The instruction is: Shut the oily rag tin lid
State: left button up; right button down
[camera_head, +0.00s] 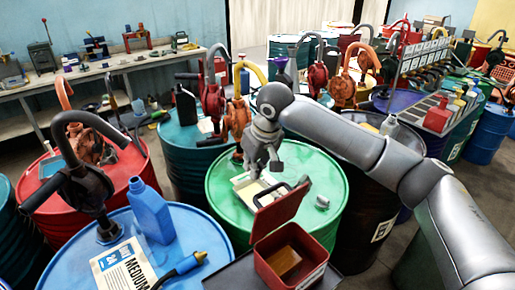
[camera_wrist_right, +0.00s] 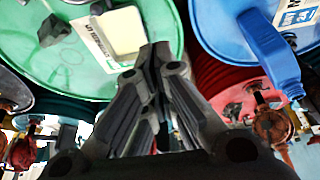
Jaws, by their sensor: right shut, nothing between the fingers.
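The red oily rag tin (camera_head: 262,262) stands open at the front centre of the head view, with a brown block-like content visible inside. Its red lid (camera_head: 281,211) is raised and tilted up at the tin's far side, with a dark loop handle behind its upper edge. My right gripper (camera_head: 264,172) is above the green drum, beyond the lid and apart from it, pointing down. It is shut and empty; its closed fingers also show in the right wrist view (camera_wrist_right: 154,58). The tin is not recognisable in the wrist view. My left gripper is out of view.
A green drum (camera_head: 325,190) beneath my gripper carries a pale tray (camera_head: 241,186) and a small grey fitting (camera_head: 322,202). The tin rests on a dark surface (camera_head: 232,274). At left, a blue drum (camera_head: 200,228) holds a blue jug (camera_head: 151,212) and a hand pump (camera_head: 88,188).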

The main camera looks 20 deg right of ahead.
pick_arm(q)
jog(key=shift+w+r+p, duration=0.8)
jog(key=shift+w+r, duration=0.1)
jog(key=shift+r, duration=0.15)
pick_arm(e)
jog(key=s, duration=0.1)
jog(key=s+d, duration=0.1)
jog(key=s, duration=0.1)
jog(key=shift+s+d+f, duration=0.15)
jog(key=shift+s+f, duration=0.05)
jog(key=shift+s, duration=0.05)
